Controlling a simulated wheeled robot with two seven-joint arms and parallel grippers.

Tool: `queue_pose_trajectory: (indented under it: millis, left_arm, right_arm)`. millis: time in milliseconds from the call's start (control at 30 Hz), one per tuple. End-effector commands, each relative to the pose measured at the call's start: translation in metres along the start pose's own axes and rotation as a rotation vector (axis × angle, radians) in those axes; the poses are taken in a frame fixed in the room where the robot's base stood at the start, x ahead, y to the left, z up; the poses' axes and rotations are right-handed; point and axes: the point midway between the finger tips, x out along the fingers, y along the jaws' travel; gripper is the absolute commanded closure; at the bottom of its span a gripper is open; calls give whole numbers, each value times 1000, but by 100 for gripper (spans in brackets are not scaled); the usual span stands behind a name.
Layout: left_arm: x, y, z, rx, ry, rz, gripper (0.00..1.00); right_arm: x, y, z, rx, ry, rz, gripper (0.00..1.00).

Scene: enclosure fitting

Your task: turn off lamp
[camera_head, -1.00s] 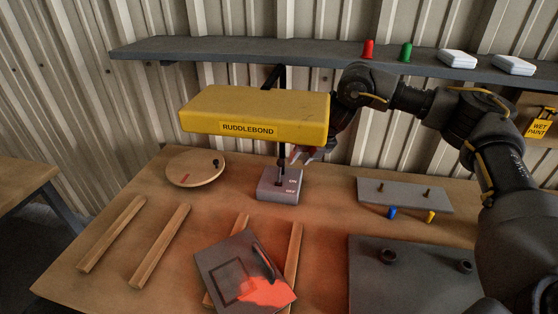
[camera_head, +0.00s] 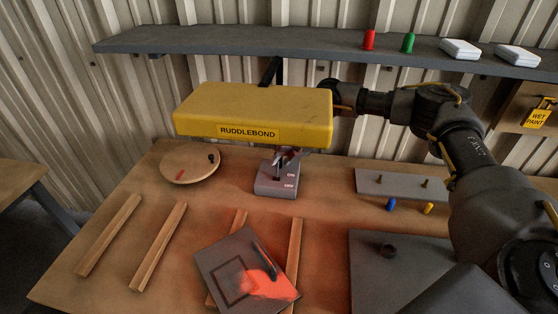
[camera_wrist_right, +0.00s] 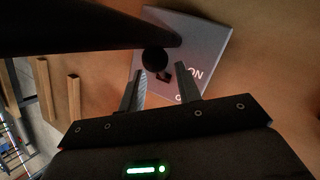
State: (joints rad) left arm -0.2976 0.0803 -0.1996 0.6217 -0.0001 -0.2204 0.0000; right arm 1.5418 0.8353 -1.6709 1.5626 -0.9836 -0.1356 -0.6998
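The lamp has a yellow shade (camera_head: 252,108) marked RUDDLEBOND above a grey switch base (camera_head: 277,181) on the table. The base carries ON and OFF labels and also shows in the right wrist view (camera_wrist_right: 205,52). A black round-topped switch knob (camera_wrist_right: 155,61) stands on it. My right gripper (camera_head: 284,158) is under the shade, just over the base. In the right wrist view its two fingers (camera_wrist_right: 160,82) are apart, on either side of the knob; I cannot tell whether they touch it. The shade hides part of the right wrist. My left gripper is out of view.
A dark panel with a glowing red-orange patch (camera_head: 232,268) lies on wooden strips in front. A round wooden disc (camera_head: 190,168) is left of the base. A grey pegged plate (camera_head: 385,184) and a dark plate (camera_head: 375,270) are at right. A shelf (camera_head: 210,41) runs behind.

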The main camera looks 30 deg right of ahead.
Motion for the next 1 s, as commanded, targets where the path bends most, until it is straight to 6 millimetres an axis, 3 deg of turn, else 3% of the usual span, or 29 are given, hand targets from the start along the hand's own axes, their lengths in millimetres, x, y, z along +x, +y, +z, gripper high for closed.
queue_pose_trajectory:
  millis: [200, 533, 800, 1000]
  left_arm:
    - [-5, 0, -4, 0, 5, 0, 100]
    - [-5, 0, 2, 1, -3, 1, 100]
    - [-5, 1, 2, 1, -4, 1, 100]
    - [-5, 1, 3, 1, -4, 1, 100]
  right_arm:
    - [21, 1, 1, 0, 1, 1, 66]
    - [25, 1, 0, -2, 1, 1, 66]
    - [25, 1, 1, -1, 0, 1, 100]
    - [24, 1, 2, 0, -3, 1, 100]
